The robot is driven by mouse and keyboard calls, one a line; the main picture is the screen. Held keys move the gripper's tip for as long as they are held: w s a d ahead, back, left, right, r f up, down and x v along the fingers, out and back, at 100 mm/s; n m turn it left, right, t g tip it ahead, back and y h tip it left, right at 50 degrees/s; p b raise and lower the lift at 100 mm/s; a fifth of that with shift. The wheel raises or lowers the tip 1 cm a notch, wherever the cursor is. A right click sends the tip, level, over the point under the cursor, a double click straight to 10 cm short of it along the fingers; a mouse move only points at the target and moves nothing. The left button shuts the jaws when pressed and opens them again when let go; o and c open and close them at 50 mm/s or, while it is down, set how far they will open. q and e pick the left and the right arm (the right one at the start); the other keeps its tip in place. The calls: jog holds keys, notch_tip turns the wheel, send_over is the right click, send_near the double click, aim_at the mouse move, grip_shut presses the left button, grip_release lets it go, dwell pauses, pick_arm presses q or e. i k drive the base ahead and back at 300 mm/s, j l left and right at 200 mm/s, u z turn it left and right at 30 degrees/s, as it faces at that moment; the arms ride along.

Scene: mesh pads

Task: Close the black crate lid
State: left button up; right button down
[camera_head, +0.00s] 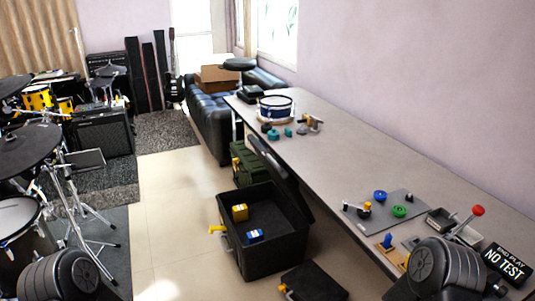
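The black crate (268,262) stands on the floor beside the long table, left of the middle of the head view. Its lid (283,172) is open, raised along the crate's side nearest the table. Inside the crate are a yellow item (240,212) and a blue item (254,236). A yellow latch (217,229) sticks out on the crate's left side. Parts of my arms show at the bottom left and bottom right corners. Neither gripper can be seen.
The long table (370,150) runs close by the crate, with small tools on it. A dark green crate (240,158) stands behind, and another black case (315,283) in front. Drums (30,150) stand at the left. Tiled floor (175,215) left of the crate is clear.

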aim_at(282, 177)
jog(key=i+j, duration=0.1)
jog(key=j, duration=0.25)
jog(key=i+j, duration=0.1)
jog(key=j, duration=0.3)
jog(key=i+j, duration=0.1)
jog(key=j, duration=0.25)
jog(key=i+j, duration=0.1)
jog(key=j, duration=0.3)
jog(key=i+j, duration=0.15)
jog(key=i, duration=0.3)
jog(key=i+j+u, duration=0.1)
jog(key=i, duration=0.35)
jog(key=i+j, duration=0.15)
jog(key=i, duration=0.35)
jog(key=i+l, duration=0.4)
jog(key=l, duration=0.25)
jog(key=i+l, duration=0.2)
jog(key=l+u, duration=0.05)
jog(key=l, duration=0.05)
